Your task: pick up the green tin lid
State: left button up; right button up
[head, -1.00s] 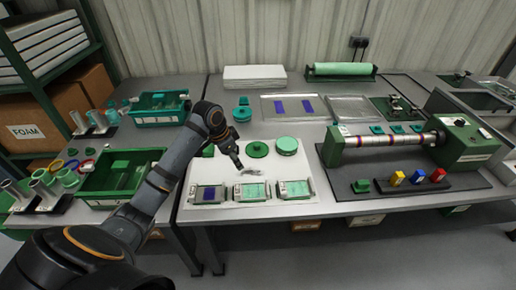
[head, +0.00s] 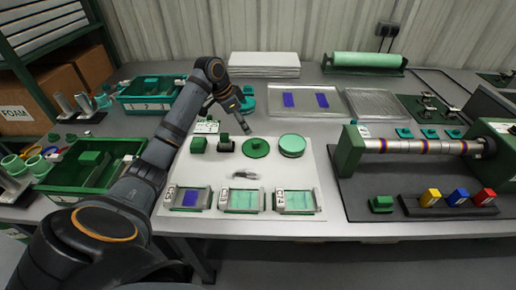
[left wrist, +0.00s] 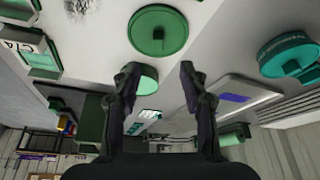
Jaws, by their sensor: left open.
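The green tin lid (head: 256,148) is a flat dark green disc with a small knob, lying on the white board in the head view. It shows at the top of the left wrist view (left wrist: 158,31). A paler green round tin (head: 292,146) stands just right of it, partly hidden behind a finger in the left wrist view (left wrist: 147,82). My left gripper (head: 246,129) is open and empty, pointing down near the lid's back left side in the head view. In the left wrist view its fingers (left wrist: 159,78) stand apart, with the lid beyond them. My right gripper is not seen.
The white board (head: 310,178) also carries several small framed trays along its front and a small grey object (head: 245,175). A teal round item (head: 247,104) lies behind my gripper. A roller machine (head: 420,147) stands right, a green bin (head: 90,165) left.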

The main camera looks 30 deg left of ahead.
aim_at(256, 143)
pick_arm(q)
jog(key=x, duration=0.4)
jog(key=shift+s+d+f, duration=0.1)
jog(key=shift+f, duration=0.25)
jog(key=b+x, duration=0.1)
jog(key=x, duration=0.4)
jog(key=shift+d+r, duration=0.1)
jog(key=c, duration=0.9)
grip_shut()
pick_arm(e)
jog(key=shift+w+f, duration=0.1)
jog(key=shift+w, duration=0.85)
